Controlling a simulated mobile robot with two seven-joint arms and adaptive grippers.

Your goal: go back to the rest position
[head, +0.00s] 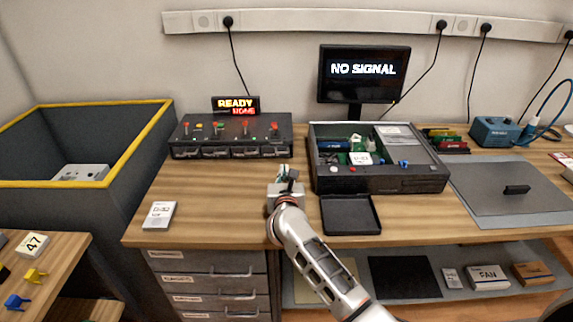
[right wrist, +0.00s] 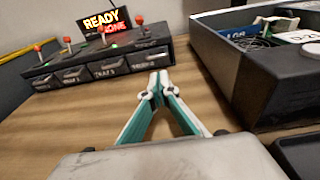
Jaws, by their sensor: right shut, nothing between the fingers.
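My right gripper (head: 286,172) is above the wooden bench, between the drive dock box and the open computer case. In the right wrist view its green-and-white fingers (right wrist: 158,84) meet at the tips, with nothing between them. Its arm reaches in from the lower right of the head view. My left gripper is in neither view.
A black dock box (head: 232,148) with red levers and a READY sign (head: 236,105) stands left. The open case (head: 400,180) stands right, a black tray (head: 350,215) before it. A labelled box (head: 159,215) lies front left. A yellow-rimmed bin (head: 95,103) is far left.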

